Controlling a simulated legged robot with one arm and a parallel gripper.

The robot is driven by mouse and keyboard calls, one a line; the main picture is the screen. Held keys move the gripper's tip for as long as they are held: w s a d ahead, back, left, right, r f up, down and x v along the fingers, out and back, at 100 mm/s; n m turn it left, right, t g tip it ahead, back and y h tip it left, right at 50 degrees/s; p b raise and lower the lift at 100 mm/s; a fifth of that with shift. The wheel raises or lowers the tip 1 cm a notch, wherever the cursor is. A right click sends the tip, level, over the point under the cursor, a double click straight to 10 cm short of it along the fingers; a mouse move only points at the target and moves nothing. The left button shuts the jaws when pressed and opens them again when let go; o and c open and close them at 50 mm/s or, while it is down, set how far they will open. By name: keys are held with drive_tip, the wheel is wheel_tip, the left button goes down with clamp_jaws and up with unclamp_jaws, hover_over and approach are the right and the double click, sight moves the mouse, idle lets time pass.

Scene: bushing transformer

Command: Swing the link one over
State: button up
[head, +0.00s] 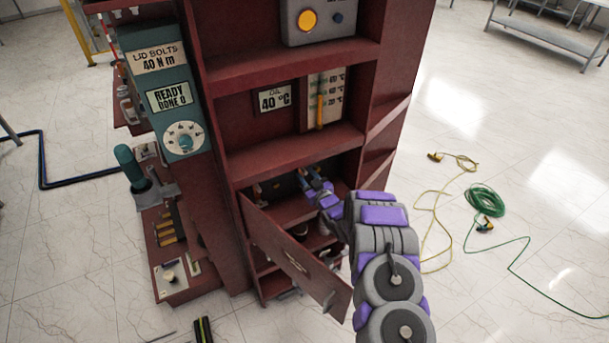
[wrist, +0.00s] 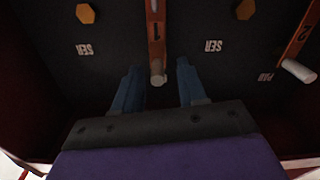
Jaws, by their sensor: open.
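Link one is an orange bar (wrist: 156,35) marked "1" on a black panel, running straight up and down in the wrist view. A pale round knob (wrist: 158,79) is at its lower end. My gripper (wrist: 158,76) is open, with one blue finger on each side of the knob; I cannot tell whether either touches it. Link two (wrist: 298,35), marked "2", is tilted at the right, with its own pale knob (wrist: 298,70). In the head view my gripper (head: 319,190) reaches into the open lower compartment of the red cabinet; the links are too small to tell there.
The cabinet door (head: 290,258) hangs open below and left of my arm. A shelf (head: 290,150) is just above the gripper. "SER" labels (wrist: 85,49) and yellow hex bolts (wrist: 86,13) are on the panel. Cables (head: 486,202) lie on the floor at right.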

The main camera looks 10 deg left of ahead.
drive_tip(key=shift+x, duration=0.85)
drive_tip(key=shift+w+d+r, duration=0.1)
drive_tip(key=shift+w+d, duration=0.05)
drive_tip(key=shift+w, duration=0.1)
drive_tip(key=shift+a, duration=0.3)
drive_tip(key=c, duration=0.4)
drive_tip(key=shift+d, duration=0.1)
clamp_jaws()
